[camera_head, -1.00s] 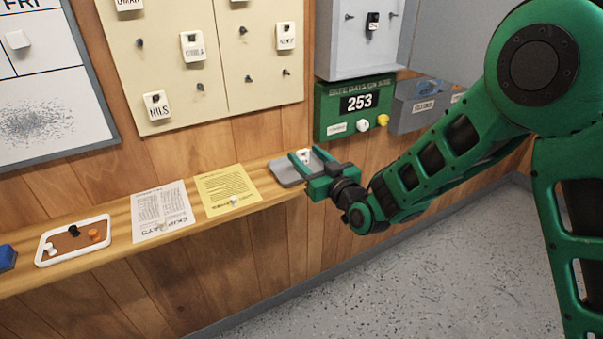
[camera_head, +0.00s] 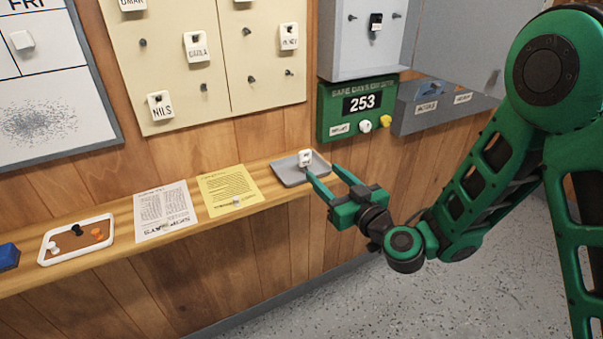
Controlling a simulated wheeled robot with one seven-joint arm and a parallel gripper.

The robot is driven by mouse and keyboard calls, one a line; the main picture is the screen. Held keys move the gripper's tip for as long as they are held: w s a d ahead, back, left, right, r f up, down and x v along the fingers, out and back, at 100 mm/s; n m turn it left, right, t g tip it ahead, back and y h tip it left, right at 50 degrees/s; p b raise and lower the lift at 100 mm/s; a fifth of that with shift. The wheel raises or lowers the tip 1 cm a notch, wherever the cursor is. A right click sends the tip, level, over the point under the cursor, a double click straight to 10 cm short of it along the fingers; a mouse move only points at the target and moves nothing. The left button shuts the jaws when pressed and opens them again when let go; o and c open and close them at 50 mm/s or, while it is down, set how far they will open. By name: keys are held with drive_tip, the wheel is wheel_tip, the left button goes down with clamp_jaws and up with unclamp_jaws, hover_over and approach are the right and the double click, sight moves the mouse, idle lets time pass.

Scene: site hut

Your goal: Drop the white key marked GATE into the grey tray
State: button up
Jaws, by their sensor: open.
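The white key (camera_head: 306,158) sits in the grey tray (camera_head: 287,178) on the wooden shelf. Its dark marking is too small to read. My gripper (camera_head: 324,179) is open and empty. Its green fingers point toward the tray from the front right, with the fingertips near the tray's right rim and just below the key. The fingers are apart from each other, and no object is between them. Whether a fingertip touches the tray rim cannot be told.
A yellow sheet (camera_head: 228,188) and a white sheet (camera_head: 165,212) lie left of the tray. A white-rimmed tray (camera_head: 76,239) with small pieces lies farther left. A green day-counter board (camera_head: 357,106), a grey box (camera_head: 437,105) and a tag board (camera_head: 205,60) are on the wall.

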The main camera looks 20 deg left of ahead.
drive_tip(key=shift+s+d+r, duration=0.15)
drive_tip(key=shift+s+d, duration=0.15)
drive_tip(key=shift+d, duration=0.25)
